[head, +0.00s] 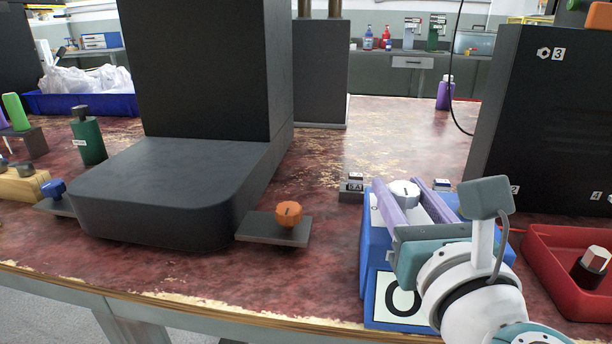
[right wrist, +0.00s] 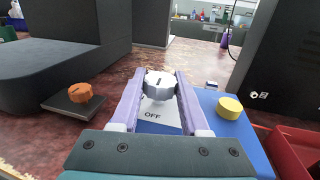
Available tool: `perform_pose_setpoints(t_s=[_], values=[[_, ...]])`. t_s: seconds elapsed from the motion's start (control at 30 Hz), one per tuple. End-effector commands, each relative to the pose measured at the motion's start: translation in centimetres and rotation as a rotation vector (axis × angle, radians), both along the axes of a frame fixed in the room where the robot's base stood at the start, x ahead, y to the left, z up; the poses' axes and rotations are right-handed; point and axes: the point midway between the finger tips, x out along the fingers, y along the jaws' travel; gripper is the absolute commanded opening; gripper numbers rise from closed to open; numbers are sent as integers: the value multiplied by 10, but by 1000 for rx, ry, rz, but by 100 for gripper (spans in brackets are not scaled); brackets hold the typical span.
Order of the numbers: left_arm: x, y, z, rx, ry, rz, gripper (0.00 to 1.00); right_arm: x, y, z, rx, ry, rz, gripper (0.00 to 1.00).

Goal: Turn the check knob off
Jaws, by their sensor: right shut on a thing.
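A white knob (head: 404,190) stands on top of a blue box (head: 374,255) at the right front of the table. In the right wrist view the knob (right wrist: 160,84) has a short dark mark on top, and a pale plate marked OFF (right wrist: 153,116) lies on its near side. I cannot read the knob's exact setting. My right gripper (head: 407,187) is shut on the white knob, one purple finger on each side; the fingers also show in the right wrist view (right wrist: 161,88). A yellow knob (right wrist: 230,107) sits on the box to the right. My left gripper is out of view.
An orange knob (head: 288,213) on a grey plate is left of the blue box, beside a large dark machine base (head: 170,190). A red tray (head: 545,262) is close on the right, below a dark cabinet (head: 550,120). The table between machine and blue box is mostly clear.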

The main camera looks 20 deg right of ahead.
Motion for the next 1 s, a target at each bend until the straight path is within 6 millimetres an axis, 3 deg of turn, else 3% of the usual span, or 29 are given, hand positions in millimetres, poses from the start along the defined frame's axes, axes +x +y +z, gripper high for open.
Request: perform_pose_setpoints(t_s=[0.13,0.17,0.4,0.73,1.0], values=[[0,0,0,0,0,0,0,0,0,-1,0,1,0,0],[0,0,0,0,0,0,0,0,0,-1,0,1,0,48],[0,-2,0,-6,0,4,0,0,0,0,0,1,-1,74],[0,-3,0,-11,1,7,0,-6,2,-1,1,2,0,74],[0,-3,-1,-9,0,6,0,-53,19,-2,3,5,0,74]])
